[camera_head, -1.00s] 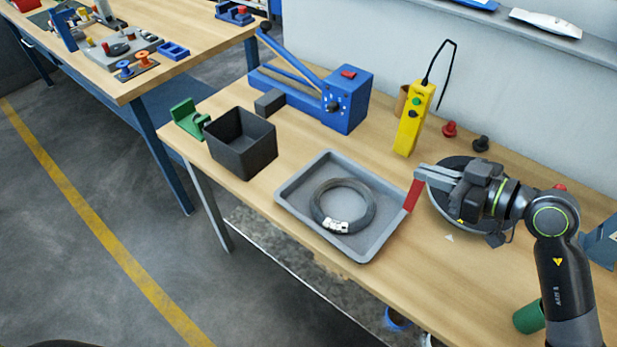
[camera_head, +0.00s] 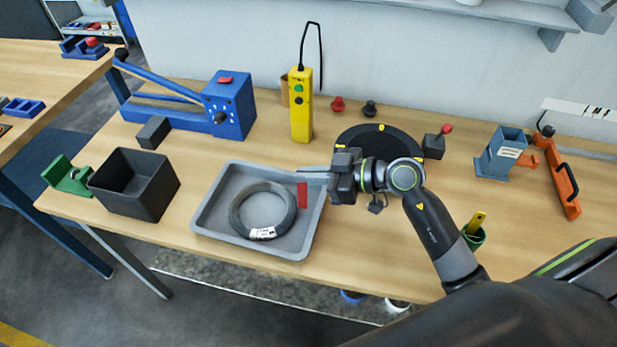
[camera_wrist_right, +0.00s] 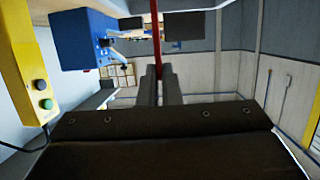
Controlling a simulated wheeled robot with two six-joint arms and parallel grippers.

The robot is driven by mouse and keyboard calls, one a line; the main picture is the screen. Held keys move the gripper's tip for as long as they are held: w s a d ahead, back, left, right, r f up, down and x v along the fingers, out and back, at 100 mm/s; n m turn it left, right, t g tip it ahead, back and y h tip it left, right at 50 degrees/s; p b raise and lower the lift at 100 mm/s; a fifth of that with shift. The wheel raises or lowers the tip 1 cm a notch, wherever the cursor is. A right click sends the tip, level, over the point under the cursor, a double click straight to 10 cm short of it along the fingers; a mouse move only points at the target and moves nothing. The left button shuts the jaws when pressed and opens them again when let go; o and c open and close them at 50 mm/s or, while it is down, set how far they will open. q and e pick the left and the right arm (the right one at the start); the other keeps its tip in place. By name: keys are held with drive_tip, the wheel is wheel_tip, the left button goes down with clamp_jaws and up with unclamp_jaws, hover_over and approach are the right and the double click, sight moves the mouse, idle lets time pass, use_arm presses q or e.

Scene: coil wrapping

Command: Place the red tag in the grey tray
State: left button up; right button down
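The red tag (camera_head: 302,195) hangs upright from the fingertips of my right gripper (camera_head: 304,175), over the right part of the grey tray (camera_head: 214,216). My right gripper is shut on the tag. The tag shows edge-on as a thin red strip (camera_wrist_right: 156,42) beyond the fingers in the right wrist view. I cannot tell how high the tag is above the tray floor. My left gripper is not in view.
A black bin (camera_head: 140,198) and green block (camera_head: 70,178) stand left of the tray. A blue lever machine (camera_head: 230,105) and yellow control box (camera_head: 301,105) stand behind.

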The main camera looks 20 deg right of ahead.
drive_tip(key=shift+f, duration=0.55)
drive_tip(key=c, duration=1.6)
unclamp_jaws()
drive_tip(key=shift+f, duration=0.1)
drive_tip(key=v, duration=1.2)
drive_tip(key=shift+b, duration=0.4)
